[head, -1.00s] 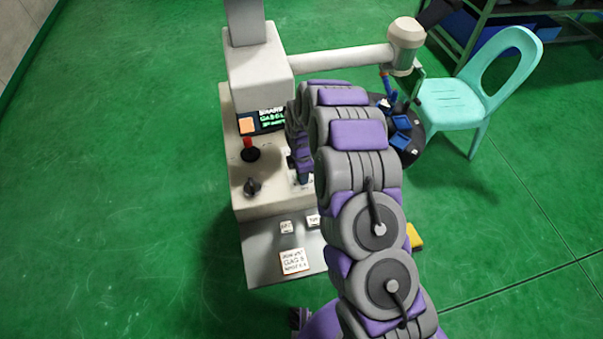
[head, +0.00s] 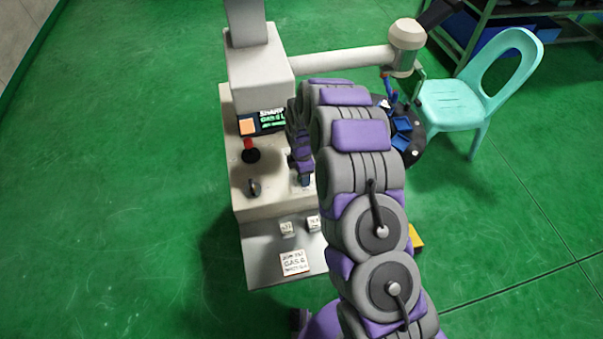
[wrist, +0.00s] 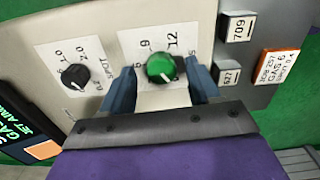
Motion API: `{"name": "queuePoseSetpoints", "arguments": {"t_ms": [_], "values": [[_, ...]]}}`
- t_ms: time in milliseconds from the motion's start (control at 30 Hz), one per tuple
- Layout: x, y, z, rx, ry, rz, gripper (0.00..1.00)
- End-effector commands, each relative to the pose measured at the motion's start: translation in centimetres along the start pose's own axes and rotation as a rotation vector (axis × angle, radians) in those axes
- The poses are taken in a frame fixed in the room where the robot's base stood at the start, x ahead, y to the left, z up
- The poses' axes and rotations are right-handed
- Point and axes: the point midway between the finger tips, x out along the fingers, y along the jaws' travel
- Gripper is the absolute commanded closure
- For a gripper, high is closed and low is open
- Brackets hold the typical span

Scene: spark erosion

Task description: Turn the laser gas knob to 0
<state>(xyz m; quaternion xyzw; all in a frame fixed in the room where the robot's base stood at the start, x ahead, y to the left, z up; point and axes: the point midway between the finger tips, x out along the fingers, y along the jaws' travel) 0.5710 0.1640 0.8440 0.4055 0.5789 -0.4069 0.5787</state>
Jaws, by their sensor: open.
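In the wrist view, a round green knob (wrist: 160,67) sits on a white dial plate (wrist: 149,46) with 6, 9 and 12 readable. A small pale mark shows on its lower edge; the gripper hides the plate's lower part, so I cannot read its name or a 0. My gripper (wrist: 161,68) is open, one blue finger on each side of the green knob, with small gaps visible. In the head view my gripper (head: 304,181) is at the right side of the machine's panel, and the green knob is hidden there.
A black knob (wrist: 75,77) on another dial plate is left of the green one. The machine (head: 258,203) also carries a red-topped button (head: 250,150) and a dark control (head: 254,187). A chair (head: 455,105) stands right.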

Motion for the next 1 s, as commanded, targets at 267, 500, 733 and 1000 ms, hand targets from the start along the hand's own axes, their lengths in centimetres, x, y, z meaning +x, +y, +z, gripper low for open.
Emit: {"name": "queuePoseSetpoints", "arguments": {"t_ms": [267,500,733,1000], "values": [[-5.8,0.1,0.0,0.0,0.0,0.005,0.39],[-11.1,0.2,0.0,0.0,0.0,0.005,0.39],[-15.0,0.2,-0.1,0.001,0.0,0.004,0.39],[-16.4,0.2,-0.1,0.0,-0.001,0.001,0.39]]}}
